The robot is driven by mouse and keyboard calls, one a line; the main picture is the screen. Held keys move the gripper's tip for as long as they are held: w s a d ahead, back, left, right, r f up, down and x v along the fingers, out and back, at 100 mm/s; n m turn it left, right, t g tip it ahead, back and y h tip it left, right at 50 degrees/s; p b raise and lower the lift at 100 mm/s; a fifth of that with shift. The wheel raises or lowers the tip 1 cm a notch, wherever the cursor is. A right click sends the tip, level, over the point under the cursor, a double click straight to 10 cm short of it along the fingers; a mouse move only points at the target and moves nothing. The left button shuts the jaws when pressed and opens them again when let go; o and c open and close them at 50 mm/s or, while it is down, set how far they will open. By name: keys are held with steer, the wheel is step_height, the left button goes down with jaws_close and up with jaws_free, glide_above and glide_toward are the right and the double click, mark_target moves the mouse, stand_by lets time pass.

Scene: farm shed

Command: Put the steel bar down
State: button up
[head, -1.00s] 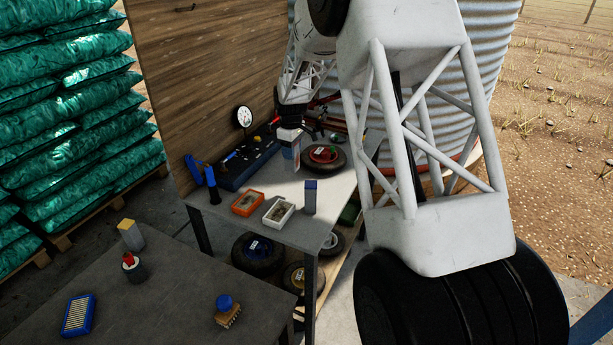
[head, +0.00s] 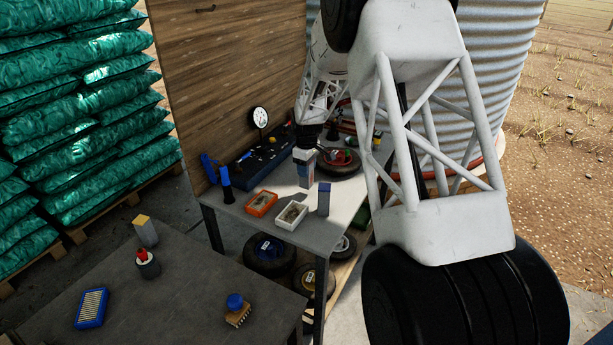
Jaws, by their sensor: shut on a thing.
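My gripper (head: 304,160) points down over the far workbench (head: 258,223). It is shut on the steel bar (head: 306,178), a small upright grey block showing below the fingers. The bar is between the white tray and the wheel in the picture. Its lower end is close to the bench top; I cannot tell whether it touches. The fingers are small and partly merge with the bar.
A blue-topped grey block (head: 323,202) stands just right of the bar. A white tray (head: 279,222) and an orange tray (head: 254,211) lie in front-left. A wheel (head: 338,170) lies behind right. A blue toolbox (head: 258,162) is along the back.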

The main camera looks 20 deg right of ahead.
steer(key=shift+f, duration=1.7)
steer(key=shift+f, duration=0.1)
steer(key=o, duration=1.1)
step_height(320, 180, up, 12)
steer(key=shift+r, duration=0.15)
